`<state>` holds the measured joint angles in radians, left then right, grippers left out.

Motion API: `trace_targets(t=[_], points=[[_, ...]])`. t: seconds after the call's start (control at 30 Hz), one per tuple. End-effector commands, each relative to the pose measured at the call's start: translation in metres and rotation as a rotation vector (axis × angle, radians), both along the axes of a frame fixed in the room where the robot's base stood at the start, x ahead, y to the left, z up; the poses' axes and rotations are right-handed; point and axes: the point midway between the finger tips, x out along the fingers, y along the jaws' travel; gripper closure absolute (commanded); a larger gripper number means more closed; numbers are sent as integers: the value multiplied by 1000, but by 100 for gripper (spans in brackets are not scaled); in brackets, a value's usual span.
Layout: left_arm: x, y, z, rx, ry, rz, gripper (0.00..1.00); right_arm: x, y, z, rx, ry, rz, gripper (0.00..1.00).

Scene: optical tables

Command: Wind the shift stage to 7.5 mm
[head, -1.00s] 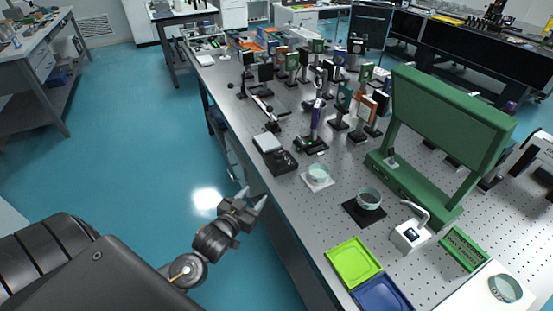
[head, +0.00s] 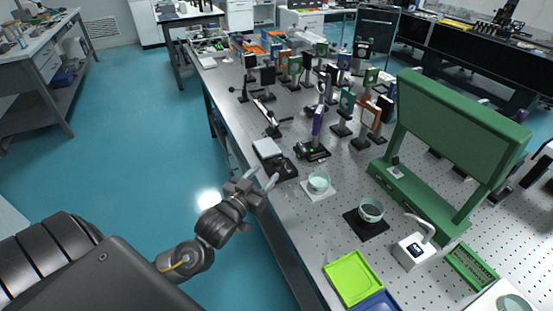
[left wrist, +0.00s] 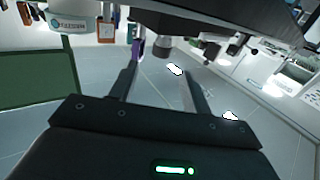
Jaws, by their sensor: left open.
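A small black stage (head: 313,152) with a purple upright plate (head: 318,122) and a small green light stands near the table's left edge. I take it for the shift stage; its scale cannot be read. My left gripper (head: 263,178) is open and empty at the table's left edge, to the left of and nearer than the stage, apart from it. In the left wrist view the open fingers (left wrist: 162,78) have nothing between them. A purple piece (left wrist: 138,48) and a dark grey cylinder (left wrist: 167,48) show beyond them. My right gripper is not in view.
A black box with a pale top (head: 268,150) lies between gripper and stage. A glass dish on a white pad (head: 318,183), another on a black pad (head: 370,212), a lime tray (head: 352,278) and a green frame (head: 455,120) stand nearer or to the right. Several mounted optics crowd behind.

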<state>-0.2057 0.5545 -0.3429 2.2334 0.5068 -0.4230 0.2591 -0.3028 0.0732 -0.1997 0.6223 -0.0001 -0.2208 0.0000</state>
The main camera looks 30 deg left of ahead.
Motion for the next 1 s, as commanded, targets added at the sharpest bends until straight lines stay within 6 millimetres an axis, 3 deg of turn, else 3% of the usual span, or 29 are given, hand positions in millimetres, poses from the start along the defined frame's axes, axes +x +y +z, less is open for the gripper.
trace_targets(t=[0.2,0.4,0.83,1.0], points=[[42,2,2,2,-1,3,52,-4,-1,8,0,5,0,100],[68,3,1,1,0,5,52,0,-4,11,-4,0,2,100],[77,4,0,0,1,4,52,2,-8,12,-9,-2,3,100],[77,4,0,0,1,4,73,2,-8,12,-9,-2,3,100]])
